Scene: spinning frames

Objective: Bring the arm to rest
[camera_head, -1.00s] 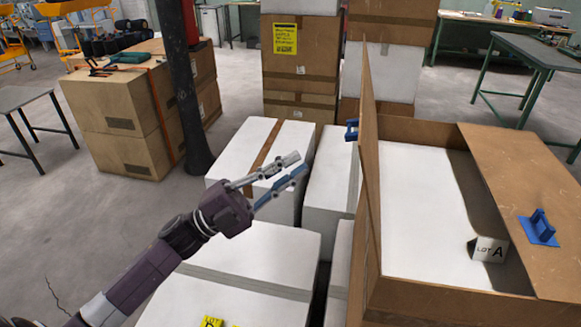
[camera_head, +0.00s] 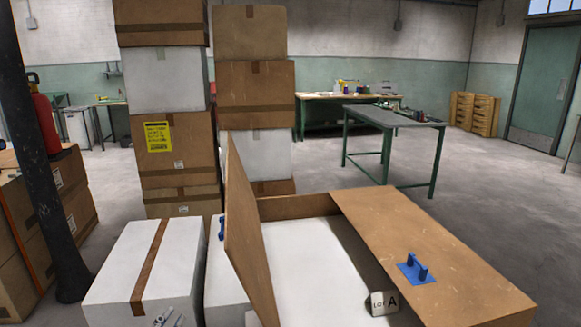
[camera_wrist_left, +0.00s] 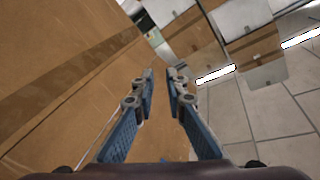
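My left gripper (camera_head: 170,318) shows only its fingertips at the bottom edge of the head view, in front of a white box with a brown tape strip (camera_head: 136,262). In the left wrist view its two blue-padded fingers (camera_wrist_left: 160,74) stand apart with a narrow gap and nothing between them. A brown cardboard surface (camera_wrist_left: 55,60) fills the left of that view, close by the fingers. The rest of the left arm is out of the head view. My right gripper is in neither view.
Tall box stacks (camera_head: 178,105) stand behind. A dark post (camera_head: 40,150) is at left. Clear floor surrounds the green-legged table (camera_head: 390,118).

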